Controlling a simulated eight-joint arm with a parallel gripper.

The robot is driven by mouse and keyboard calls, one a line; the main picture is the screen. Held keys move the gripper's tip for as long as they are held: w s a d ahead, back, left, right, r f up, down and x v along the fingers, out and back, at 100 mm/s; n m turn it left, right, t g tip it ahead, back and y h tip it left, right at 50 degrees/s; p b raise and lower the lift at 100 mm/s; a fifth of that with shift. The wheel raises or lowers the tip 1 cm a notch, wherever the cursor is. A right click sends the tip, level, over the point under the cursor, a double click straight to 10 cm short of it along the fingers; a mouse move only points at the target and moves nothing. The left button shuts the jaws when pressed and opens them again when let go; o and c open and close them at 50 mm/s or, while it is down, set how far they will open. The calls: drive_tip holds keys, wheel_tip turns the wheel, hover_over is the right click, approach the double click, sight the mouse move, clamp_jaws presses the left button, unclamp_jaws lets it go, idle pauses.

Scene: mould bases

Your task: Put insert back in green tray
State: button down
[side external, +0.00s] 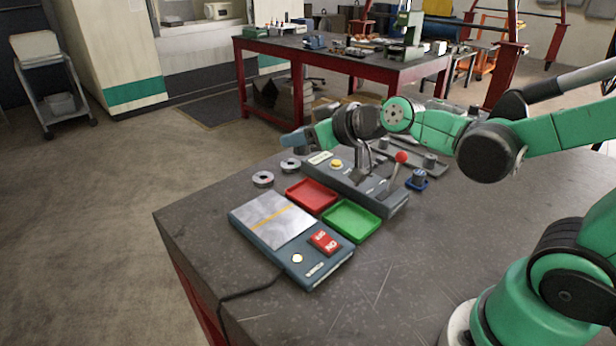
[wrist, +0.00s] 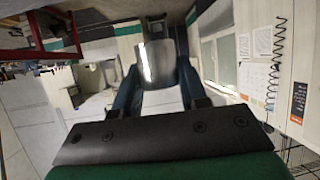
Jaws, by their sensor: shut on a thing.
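My gripper (side external: 297,141) is over the far left part of the bench, above the mould base and pointing left, away from the trays. In the wrist view my gripper (wrist: 157,85) has its blue fingers shut on a shiny metal cylindrical insert (wrist: 157,63). In the side view I cannot clearly make out the insert at the fingers. The green tray (side external: 352,221) lies on the bench, nearer the camera and lower than the gripper. It looks empty.
A red tray (side external: 311,195) sits beside the green one. A blue-grey control box (side external: 265,220) with a red switch is in front. The mould base (side external: 345,180) has a red-knobbed lever (side external: 401,157). Two metal rings (side external: 262,179) lie left.

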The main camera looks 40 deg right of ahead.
drive_tip(key=shift+s+d+r+m+h, duration=0.1)
drive_tip(key=shift+s+d+m+h, duration=0.1)
drive_tip(key=shift+s+m+h, duration=0.75)
drive_tip(key=shift+s+n, duration=0.1)
drive_tip(key=shift+n, duration=0.15)
drive_tip(key=shift+w+y, duration=0.45)
drive_tip(key=shift+w, duration=0.1)
drive_tip(key=w+a+n+g+y, duration=0.1)
drive_tip(key=w+a+n+y, duration=0.1)
drive_tip(key=w+n+y, duration=0.3)
wheel_tip(320, 180, up, 5)
drive_tip(key=n+g+y, duration=0.5)
drive_tip(key=n, duration=0.1)
hover_over(264, 209)
wheel_tip(264, 209, down, 20)
drive_tip(key=shift+r, duration=0.1)
